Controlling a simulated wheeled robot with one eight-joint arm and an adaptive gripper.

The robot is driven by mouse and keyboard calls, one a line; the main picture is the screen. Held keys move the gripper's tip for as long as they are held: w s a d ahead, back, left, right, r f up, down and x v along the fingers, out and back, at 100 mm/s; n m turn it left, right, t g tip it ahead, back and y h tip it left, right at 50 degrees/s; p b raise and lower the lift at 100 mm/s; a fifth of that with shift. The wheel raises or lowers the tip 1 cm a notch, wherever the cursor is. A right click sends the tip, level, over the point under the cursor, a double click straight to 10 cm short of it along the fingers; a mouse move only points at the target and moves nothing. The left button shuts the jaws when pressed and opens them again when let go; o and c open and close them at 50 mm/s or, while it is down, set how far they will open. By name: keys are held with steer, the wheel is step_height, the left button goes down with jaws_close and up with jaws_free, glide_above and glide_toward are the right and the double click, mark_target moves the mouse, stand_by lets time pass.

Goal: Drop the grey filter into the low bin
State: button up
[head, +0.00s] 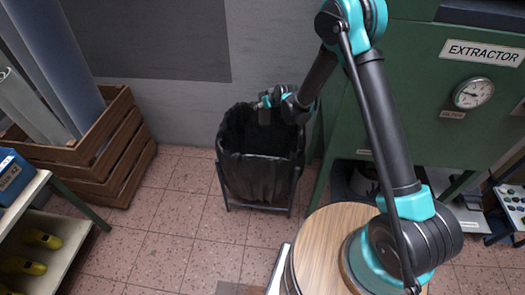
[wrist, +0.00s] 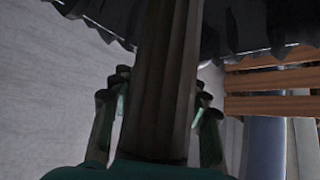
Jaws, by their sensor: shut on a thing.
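The grey filter (wrist: 167,75), a long pleated cylinder, stands between my gripper's fingers in the wrist view. In the head view, my gripper (head: 267,101) is shut on the filter (head: 264,116), which hangs small and dark below the fingers. The low bin (head: 256,178) is a dark frame with a black liner, open at the top. My gripper and the filter are over the bin's mouth, towards its back right. The liner's crinkled rim (wrist: 238,45) shows at the top of the wrist view. The bin's inside is too dark to make out.
The green extractor cabinet (head: 430,100) stands right of the bin. A wooden crate (head: 105,150) with rolls is at the left, and a shelf (head: 60,245) with yellow shoe lasts is at the lower left. A grey wall (head: 265,50) is behind the bin. Tiled floor lies clear in front.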

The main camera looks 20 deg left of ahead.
steer(key=shift+f, duration=2.2)
steer(key=o, duration=1.6)
steer(key=shift+c, duration=0.2)
steer(key=shift+d, duration=0.1)
steer(key=v, duration=1.2)
